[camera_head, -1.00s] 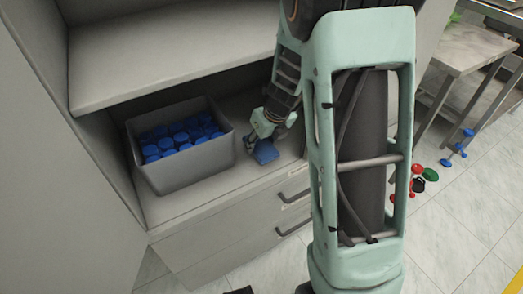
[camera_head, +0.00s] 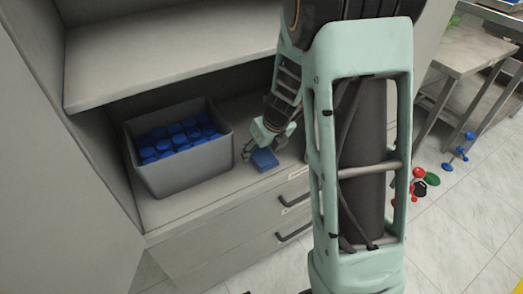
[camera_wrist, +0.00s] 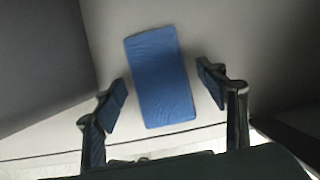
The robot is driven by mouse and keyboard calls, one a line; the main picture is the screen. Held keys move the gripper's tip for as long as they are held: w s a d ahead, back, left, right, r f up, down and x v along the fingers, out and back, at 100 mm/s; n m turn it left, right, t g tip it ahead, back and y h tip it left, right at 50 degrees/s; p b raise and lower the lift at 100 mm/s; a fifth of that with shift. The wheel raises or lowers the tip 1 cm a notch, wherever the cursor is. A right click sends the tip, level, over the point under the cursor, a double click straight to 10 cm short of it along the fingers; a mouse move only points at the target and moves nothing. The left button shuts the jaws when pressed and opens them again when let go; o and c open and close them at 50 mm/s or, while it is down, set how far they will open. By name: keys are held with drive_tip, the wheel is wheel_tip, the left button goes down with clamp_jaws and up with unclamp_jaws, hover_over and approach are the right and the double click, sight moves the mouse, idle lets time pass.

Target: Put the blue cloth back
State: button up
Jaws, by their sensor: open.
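The blue cloth (camera_head: 265,160) lies folded in a flat block on the cabinet's counter, to the right of the grey bin. In the wrist view the cloth (camera_wrist: 160,78) is a blue rectangle lying ahead of and between my fingers. My gripper (camera_head: 250,155) is open just above and beside the cloth. The wrist view shows the two dark fingers (camera_wrist: 163,95) spread apart with nothing held between them. I cannot tell whether a finger touches the counter.
A grey bin (camera_head: 190,180) with several blue caps (camera_head: 178,139) stands left of my gripper. A shelf (camera_head: 170,55) overhangs the counter. Drawers with handles (camera_head: 295,231) are below. Red, green and blue items (camera_head: 432,181) show at the right near a metal table (camera_head: 455,52).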

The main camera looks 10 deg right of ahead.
drive_tip(key=p+v, duration=0.6)
drive_tip(key=v, duration=0.6)
drive_tip(key=shift+r+p, duration=0.2)
drive_tip(key=shift+p, duration=0.15)
